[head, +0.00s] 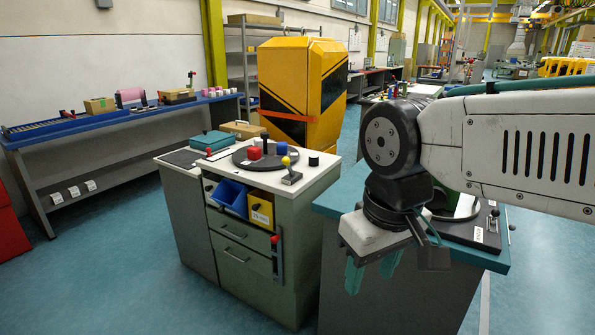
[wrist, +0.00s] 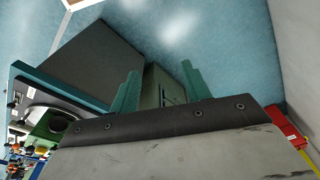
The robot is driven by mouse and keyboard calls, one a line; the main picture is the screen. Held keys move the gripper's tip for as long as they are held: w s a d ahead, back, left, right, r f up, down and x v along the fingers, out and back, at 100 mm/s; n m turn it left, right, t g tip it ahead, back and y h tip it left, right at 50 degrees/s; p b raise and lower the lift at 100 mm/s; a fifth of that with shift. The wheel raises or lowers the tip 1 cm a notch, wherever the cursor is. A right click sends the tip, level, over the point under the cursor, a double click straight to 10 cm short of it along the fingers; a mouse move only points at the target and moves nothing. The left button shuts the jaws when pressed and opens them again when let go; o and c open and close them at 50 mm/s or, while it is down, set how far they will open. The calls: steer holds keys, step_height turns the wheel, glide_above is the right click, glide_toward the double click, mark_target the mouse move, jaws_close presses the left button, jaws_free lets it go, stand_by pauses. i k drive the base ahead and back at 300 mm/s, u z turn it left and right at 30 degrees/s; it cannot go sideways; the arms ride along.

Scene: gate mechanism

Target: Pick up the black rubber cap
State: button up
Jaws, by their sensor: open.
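A small black cylinder (head: 313,159), which looks like the black rubber cap, stands on the white top of the green-grey cabinet (head: 328,176), near its right back edge. My gripper (head: 370,272) has two teal fingers that point down and stand apart, with nothing between them. It hangs in front of the teal-topped bench, to the right of and nearer than the cap. In the wrist view my gripper (wrist: 161,90) is also empty. I cannot make out the cap in the wrist view.
Blue and yellow bins sit in the cabinet front. The teal bench (head: 328,205) stands right of the cabinet. A yellow-black machine (head: 330,75) rises behind.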

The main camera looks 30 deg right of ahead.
mark_target(314, 159)
steer(key=z, duration=0.15)
steer(key=i, duration=1.6)
steer(key=z, duration=0.75)
